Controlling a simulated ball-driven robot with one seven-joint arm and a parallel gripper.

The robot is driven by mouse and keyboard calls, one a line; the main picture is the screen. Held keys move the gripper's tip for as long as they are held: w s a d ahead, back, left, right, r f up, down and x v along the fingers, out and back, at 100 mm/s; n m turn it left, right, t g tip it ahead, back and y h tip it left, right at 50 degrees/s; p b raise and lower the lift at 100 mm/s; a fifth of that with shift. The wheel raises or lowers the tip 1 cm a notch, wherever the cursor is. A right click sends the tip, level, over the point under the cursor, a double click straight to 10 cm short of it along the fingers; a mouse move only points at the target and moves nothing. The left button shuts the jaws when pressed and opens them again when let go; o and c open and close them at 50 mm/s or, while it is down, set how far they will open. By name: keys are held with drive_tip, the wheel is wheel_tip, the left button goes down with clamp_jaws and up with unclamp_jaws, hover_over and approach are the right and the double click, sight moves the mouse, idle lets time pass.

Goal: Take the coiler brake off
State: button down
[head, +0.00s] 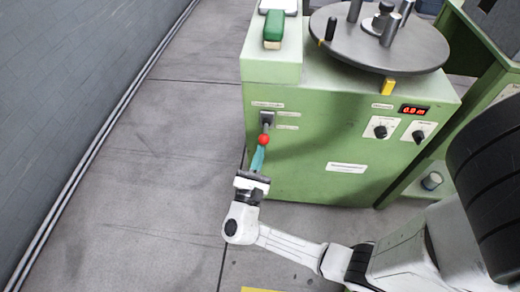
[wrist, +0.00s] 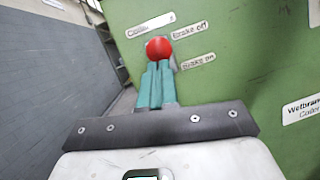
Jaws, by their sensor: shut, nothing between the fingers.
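The coiler brake lever (head: 266,126) sticks out of a dark slot plate on the front of the green coiler cabinet (head: 320,150). It ends in a red ball knob (head: 264,139), which also shows in the wrist view (wrist: 159,48). Labels "Brake off" (wrist: 189,30) and "Brake on" (wrist: 198,62) stand to the right of the knob, one above the other. My gripper (head: 261,151) has teal fingers, shut and empty. Its tips are just below the knob in both views; I cannot tell whether they touch it. The knob hides the slot in the wrist view.
A round grey turntable (head: 385,45) with posts sits on the cabinet top, near a green-topped block (head: 274,28). Two dials (head: 381,128) and a red display (head: 414,110) are at the right. Open grey floor (head: 160,150) lies left, up to a wall (head: 70,80).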

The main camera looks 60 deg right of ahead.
wheel_tip(320, 180, up, 2)
drive_tip(key=shift+y+p, duration=0.4)
drive_tip(key=shift+p, duration=0.8)
drive_tip(key=shift+r+p, duration=0.2)
drive_tip(key=shift+p, duration=0.1)
drive_tip(key=shift+f, duration=0.1)
drive_tip(key=f+b+v, duration=0.1)
drive_tip(key=b+v, duration=0.1)
drive_tip(key=v, duration=1.1)
drive_tip(key=shift+w+f, duration=0.2)
drive_tip(key=shift+w, duration=0.15)
drive_tip(key=shift+d, duration=0.15)
